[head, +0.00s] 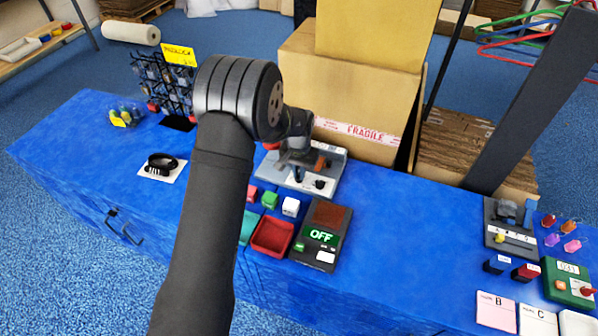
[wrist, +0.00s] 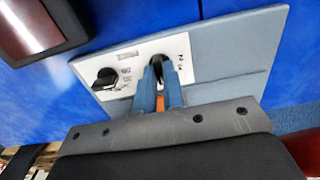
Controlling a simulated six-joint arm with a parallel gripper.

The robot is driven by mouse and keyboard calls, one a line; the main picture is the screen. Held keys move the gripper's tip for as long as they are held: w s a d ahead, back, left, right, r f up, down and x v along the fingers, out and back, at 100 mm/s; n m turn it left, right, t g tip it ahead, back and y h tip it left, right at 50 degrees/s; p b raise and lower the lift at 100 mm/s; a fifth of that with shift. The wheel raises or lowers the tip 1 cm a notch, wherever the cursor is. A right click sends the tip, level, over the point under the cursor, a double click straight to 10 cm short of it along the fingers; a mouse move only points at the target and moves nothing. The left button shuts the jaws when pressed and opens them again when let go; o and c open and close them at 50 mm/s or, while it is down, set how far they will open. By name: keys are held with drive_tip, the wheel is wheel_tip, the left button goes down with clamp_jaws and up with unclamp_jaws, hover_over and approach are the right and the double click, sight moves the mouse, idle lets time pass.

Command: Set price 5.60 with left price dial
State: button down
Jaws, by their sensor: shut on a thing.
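The grey price unit (head: 332,160) stands on the blue counter in front of the large carton, with a white dial plate (wrist: 128,72) on it. The left price dial (wrist: 158,60) is black and sits between my gripper's fingers (wrist: 158,70), which are shut on it. In the head view my gripper (head: 298,174) comes down over the unit's left part and hides that dial. The right dial (head: 319,184) is free; it also shows in the wrist view (wrist: 106,78). The unit's dark reddish window (head: 322,163) is partly covered, and I cannot read a price.
A device reading OFF (head: 322,236) and a red tray (head: 272,237) stand in front of the unit. Small coloured blocks (head: 270,200) lie close by. The large carton (head: 340,90) rises right behind.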

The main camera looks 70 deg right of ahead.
drive_tip(key=c, duration=1.5)
unclamp_jaws()
wheel_tip(320, 180, up, 18)
drive_tip(key=shift+f, duration=0.25)
wheel_tip(320, 180, down, 18)
drive_tip(key=shift+r, duration=0.25)
